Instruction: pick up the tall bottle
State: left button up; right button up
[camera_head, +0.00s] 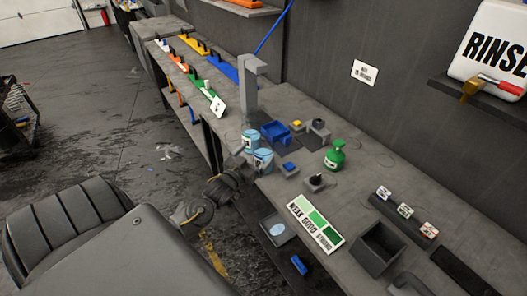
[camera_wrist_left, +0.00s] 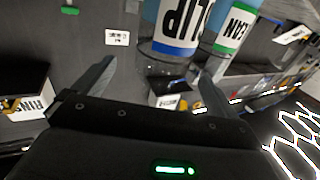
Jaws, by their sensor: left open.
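Two pale blue bottles stand side by side at the near edge of the grey bench. The nearer bottle (camera_head: 263,161) and the farther bottle (camera_head: 250,141) look alike in height from the head, so I cannot tell which is taller. My right gripper is not in view.
A grey post (camera_head: 250,90) rises behind the bottles. A colour-striped card (camera_head: 315,222) and an open dark box (camera_head: 377,248) lie nearer. A white RINSE container (camera_head: 490,45) is on the wall shelf.

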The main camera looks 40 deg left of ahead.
pick_arm(q)
jog(key=shift+w+a+f, duration=0.1)
jog(key=shift+w+a, duration=0.1)
jog(key=shift+w, duration=1.15)
jog(key=shift+w+p, duration=0.1)
jog(key=shift+p, duration=0.25)
jog(key=w+p, duration=0.1)
jog(key=w, duration=0.1)
jog(key=w+a+p, duration=0.1)
jog(key=w, duration=0.1)
jog(key=shift+w+f, duration=0.2)
jog(key=shift+w, duration=0.25)
jog(key=shift+s, duration=0.1)
jog(key=c, duration=1.1)
jog(key=shift+c, duration=0.2)
